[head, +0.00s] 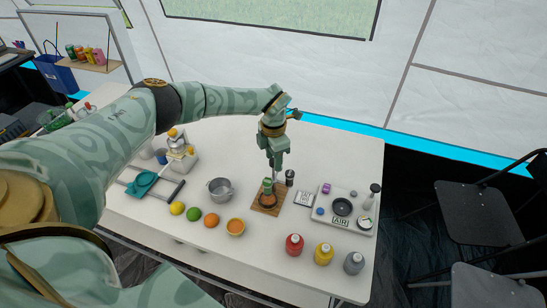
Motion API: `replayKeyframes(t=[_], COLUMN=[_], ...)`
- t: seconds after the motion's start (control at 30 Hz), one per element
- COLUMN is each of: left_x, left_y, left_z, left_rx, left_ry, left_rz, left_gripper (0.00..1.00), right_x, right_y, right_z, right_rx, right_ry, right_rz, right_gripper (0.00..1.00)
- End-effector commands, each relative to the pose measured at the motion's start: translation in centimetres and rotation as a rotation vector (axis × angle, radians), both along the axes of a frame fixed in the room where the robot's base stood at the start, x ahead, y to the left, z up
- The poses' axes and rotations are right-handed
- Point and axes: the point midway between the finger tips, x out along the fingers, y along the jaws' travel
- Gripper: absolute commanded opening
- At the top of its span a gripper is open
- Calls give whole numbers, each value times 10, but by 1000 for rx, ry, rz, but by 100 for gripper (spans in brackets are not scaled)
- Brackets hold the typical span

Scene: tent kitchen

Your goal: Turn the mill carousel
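What looks like the mill carousel (268,203) sits on the white table near its middle. It has a square wooden base and a reddish-brown round part with a green piece on top. My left gripper (273,169) points down just above it. A dark cylindrical mill or shaker (290,177) stands just right of the carousel. My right gripper is not in view.
A tray with a pan (343,207) lies right.

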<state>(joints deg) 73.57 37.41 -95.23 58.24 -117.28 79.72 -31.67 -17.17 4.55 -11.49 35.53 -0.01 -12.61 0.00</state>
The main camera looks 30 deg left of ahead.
Motion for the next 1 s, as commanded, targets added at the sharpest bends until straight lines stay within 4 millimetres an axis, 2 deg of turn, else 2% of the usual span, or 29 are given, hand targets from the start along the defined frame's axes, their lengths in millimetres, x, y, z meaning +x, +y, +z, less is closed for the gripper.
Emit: replayKeyframes(t=[0.27,0.37,0.47,0.57,0.8,1.0], left_x=[-1,-1,0,0,0,-1], left_y=[0,0,0,0,0,0], left_z=[-1,5,21,46,112,149], left_rx=[0,-1,-1,-1,-1,0], left_ry=[4,3,1,-1,-2,0], left_rz=[0,0,-1,-1,0,0], left_gripper=[45,45,45,45,45,45], right_x=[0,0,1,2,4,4], right_y=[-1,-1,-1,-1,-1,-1], right_z=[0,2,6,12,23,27], right_rx=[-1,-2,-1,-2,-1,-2], right_ry=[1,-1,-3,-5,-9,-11], right_rz=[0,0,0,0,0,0], right_gripper=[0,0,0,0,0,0])
